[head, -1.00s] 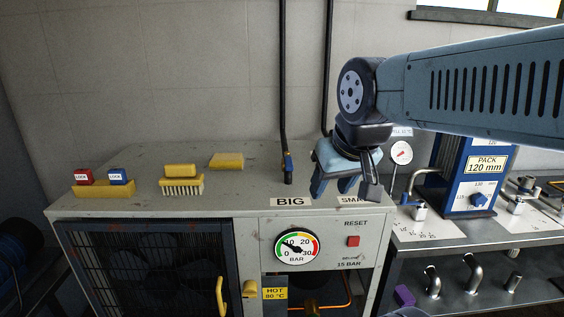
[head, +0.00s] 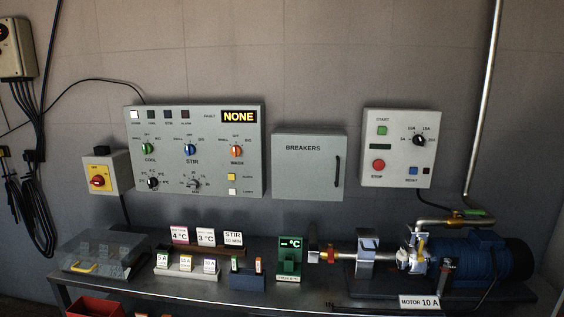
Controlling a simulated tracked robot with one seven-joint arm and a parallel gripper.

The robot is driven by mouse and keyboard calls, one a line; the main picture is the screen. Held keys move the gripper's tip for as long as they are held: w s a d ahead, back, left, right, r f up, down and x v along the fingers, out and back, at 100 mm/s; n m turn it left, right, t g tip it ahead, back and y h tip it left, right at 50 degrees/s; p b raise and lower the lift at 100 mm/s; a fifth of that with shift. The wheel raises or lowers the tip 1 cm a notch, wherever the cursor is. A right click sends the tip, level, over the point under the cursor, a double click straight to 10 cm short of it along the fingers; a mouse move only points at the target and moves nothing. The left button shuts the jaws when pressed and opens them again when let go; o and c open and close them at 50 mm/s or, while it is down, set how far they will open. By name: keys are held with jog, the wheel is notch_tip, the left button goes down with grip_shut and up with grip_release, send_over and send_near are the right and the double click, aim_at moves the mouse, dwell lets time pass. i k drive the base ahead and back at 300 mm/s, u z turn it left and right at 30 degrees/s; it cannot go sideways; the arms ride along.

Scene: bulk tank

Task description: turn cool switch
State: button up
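The cool switch (head: 148,148) is a green round knob at the upper left of the grey control panel (head: 215,180) on the wall. The label below it reads COOL, with small markings around it. Its exact pointer position is too small to tell. A blue STIR knob (head: 190,148) and an orange WASH knob (head: 236,150) sit to its right on the same panel. The panel display (head: 239,117) reads NONE. My gripper is not in view.
A metal bench (head: 210,293) below the panel holds cards, a clear box (head: 100,252) and a blue motor (head: 470,258). A red and yellow switch box (head: 98,180) is left of the panel. A breaker cabinet (head: 310,175) and start/stop box (head: 397,150) are to the right.

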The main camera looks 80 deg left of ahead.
aim_at(147, 149)
jog(key=i, duration=0.15)
jog(key=u, duration=3.15)
jog(key=i, duration=0.1)
jog(key=u, duration=1.2)
jog(key=i, duration=0.55)
jog(key=z, duration=0.25)
jog(key=k, duration=0.5)
jog(key=u, duration=0.1)
jog(key=i, duration=0.15)
jog(key=u, duration=0.05)
